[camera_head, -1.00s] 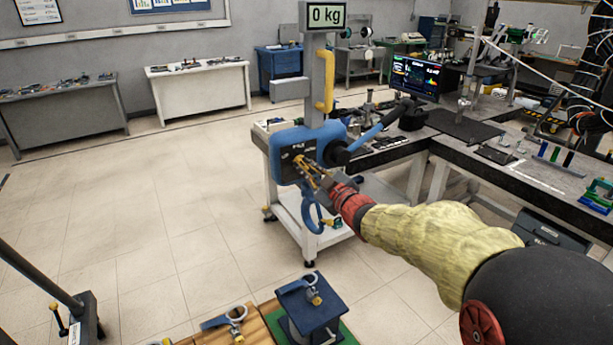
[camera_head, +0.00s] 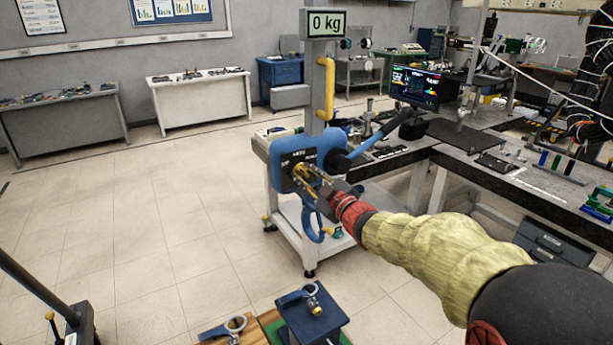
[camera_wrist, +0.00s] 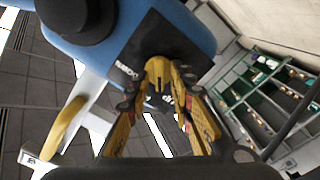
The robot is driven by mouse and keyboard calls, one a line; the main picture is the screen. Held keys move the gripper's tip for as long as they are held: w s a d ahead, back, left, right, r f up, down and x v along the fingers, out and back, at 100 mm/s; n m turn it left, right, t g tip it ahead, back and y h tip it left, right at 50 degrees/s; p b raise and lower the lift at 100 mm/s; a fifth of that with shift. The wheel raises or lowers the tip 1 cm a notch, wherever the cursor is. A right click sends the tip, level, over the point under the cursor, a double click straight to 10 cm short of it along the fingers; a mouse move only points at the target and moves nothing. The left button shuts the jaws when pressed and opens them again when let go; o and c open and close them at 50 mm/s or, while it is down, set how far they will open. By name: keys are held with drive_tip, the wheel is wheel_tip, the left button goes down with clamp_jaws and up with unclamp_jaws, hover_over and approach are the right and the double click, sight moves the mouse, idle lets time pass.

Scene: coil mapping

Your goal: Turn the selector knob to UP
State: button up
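The selector knob (camera_wrist: 158,72) is a small yellow-gold lever on a black panel (camera_head: 286,184) with white lettering, set in the blue machine head (camera_head: 272,148). The left label seems to read UP; the others are too small to read surely. My gripper (camera_head: 305,180) is in front of the panel. In the wrist view my gripper (camera_wrist: 160,95) has its yellow-and-dark fingers apart, one on each side of the knob. Gaps seem to show between the fingers and the knob; contact is not clear. In the head view the fingers partly hide the knob.
A display reading 0 kg (camera_head: 327,22) stands above the machine, with a yellow handle (camera_head: 326,88) below it. A dark workbench (camera_head: 480,175) is to the right. A blue block (camera_head: 312,312) stands at the front. The floor on the left is clear.

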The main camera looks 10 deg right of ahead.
drive_tip(key=shift+o, duration=0.3)
drive_tip(key=v, duration=1.2)
